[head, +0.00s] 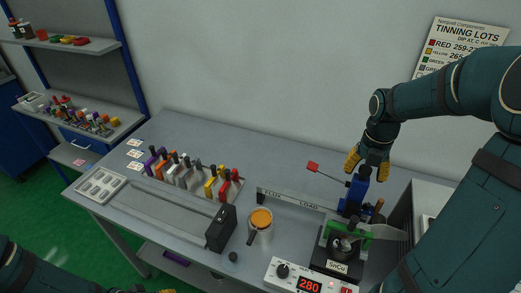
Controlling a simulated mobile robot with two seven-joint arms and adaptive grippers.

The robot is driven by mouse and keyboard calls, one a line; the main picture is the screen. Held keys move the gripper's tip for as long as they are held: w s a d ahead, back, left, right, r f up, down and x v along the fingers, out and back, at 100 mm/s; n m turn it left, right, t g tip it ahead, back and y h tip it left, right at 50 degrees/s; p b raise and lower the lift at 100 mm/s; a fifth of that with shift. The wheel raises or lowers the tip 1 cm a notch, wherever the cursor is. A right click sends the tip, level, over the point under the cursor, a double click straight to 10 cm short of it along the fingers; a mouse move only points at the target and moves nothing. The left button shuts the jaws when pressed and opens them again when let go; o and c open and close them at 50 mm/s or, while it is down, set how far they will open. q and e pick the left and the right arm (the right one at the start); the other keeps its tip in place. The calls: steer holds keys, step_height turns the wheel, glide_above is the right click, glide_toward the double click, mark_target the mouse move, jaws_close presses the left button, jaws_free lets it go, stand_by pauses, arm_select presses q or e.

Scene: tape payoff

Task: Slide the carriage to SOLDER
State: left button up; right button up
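A blue carriage (353,198) stands at the right end of a rail (290,200) marked FLUX and LOAD. A thin arm with a red tip (313,166) reaches up and left from near the carriage. A green part (378,232) sits low beside it, over the black solder pot (341,246) marked SnCu. My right gripper (368,167) is above the top of the carriage, its yellow fingertips apart. I cannot tell whether it touches the carriage. My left gripper (166,291) shows only as a yellow sliver at the bottom edge.
An orange-topped cup (260,221) and a black block (220,228) stand left of the pot. A rack of coloured tools (195,178) and a pale tray (101,185) are farther left. A controller (300,279) reading 280 is in front. The back of the table is clear.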

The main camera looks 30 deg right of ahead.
stand_by(0.3)
steer(key=shift+r+p, duration=2.95)
steer(key=shift+r, duration=0.6)
